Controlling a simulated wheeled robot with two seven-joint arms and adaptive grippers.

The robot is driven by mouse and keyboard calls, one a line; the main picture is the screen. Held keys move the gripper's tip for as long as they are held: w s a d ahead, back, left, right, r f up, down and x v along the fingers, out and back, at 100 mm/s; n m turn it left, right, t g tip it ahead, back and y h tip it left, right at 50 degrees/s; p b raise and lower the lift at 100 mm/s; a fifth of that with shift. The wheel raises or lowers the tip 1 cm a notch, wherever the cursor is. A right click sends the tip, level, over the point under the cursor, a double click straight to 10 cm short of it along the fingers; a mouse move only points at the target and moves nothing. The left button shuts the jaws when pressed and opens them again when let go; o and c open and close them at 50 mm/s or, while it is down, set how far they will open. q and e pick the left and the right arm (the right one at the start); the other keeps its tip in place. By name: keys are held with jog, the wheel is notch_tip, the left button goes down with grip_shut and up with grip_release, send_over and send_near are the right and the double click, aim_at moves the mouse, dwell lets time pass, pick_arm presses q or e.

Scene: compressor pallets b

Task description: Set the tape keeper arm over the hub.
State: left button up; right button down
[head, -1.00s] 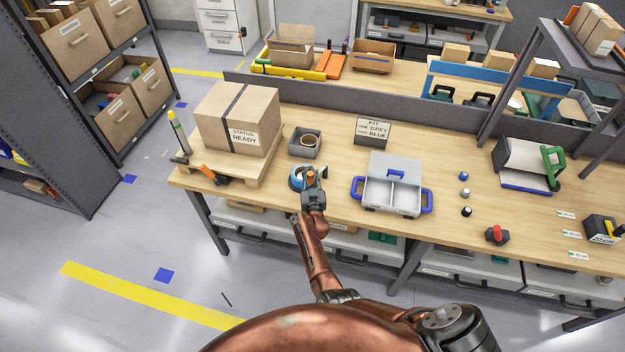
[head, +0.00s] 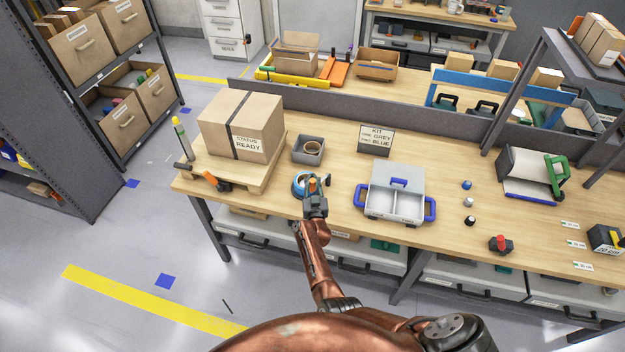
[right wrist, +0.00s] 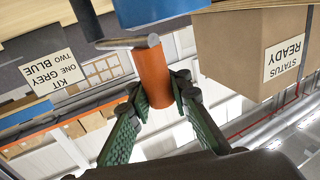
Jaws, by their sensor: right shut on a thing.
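My right gripper (head: 314,190) is over the near edge of the bench, beside a blue tape roll (head: 299,186). In the right wrist view its green fingers (right wrist: 154,92) are shut on an upright-looking orange grip (right wrist: 153,75). A flat grey bar, the keeper arm (right wrist: 122,43), joins the end of this orange grip. A blue surface (right wrist: 165,10), seemingly the tape roll, shows close to the bar. The hub is hidden, and I cannot tell whether the bar lies over it. My left gripper is not in view.
A grey bin (head: 309,149) with a brown roll stands behind the tape. A cardboard box (head: 215,130) on a wooden pallet (head: 262,178) is at left. A grey case with blue handles (head: 395,205) is at right. The kit sign (head: 376,140) stands behind.

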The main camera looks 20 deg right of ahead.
jog(key=shift+a, duration=0.2)
jog(key=c, duration=2.2)
grip_release()
jog(key=shift+c, duration=0.2)
jog(key=o, duration=0.3)
jog(key=shift+r, duration=0.1)
jog(key=shift+o, duration=1)
jog(key=shift+d, duration=0.1)
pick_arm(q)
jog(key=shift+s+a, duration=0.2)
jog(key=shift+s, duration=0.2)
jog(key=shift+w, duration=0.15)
pick_arm(e)
jog(key=shift+s, duration=0.15)
